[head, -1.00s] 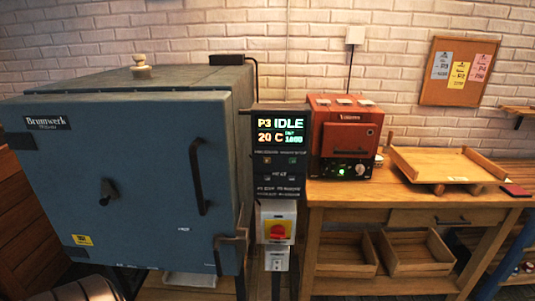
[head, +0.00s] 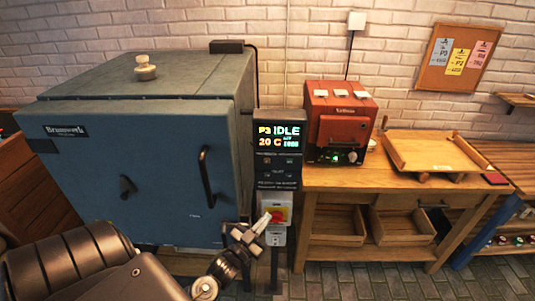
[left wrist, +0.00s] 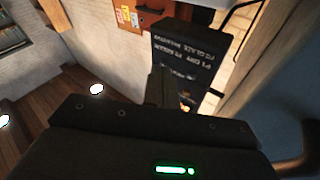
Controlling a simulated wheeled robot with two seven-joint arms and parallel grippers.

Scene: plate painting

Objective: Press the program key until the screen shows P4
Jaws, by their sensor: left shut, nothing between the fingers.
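The black control panel (head: 279,175) stands between the blue kiln and the red oven. Its screen (head: 279,134) reads P3 IDLE and 20 C. Small keys sit below the screen, but their labels are too blurred to read. My left gripper (head: 264,222) is shut and empty, below the panel's lower edge, and overlaps the red and yellow switch (head: 280,214) in the picture. I cannot tell whether it touches the switch. In the left wrist view the panel (left wrist: 187,60) shows tilted, with a printed program list, beyond my gripper (left wrist: 160,85). My right gripper is out of view.
The blue kiln (head: 115,190) fills the left, with a vertical door handle (head: 207,178) close to my arm. On the right, a wooden bench (head: 340,178) carries the red oven (head: 340,125) and a wooden tray (head: 432,152). Floor shows in front of the bench.

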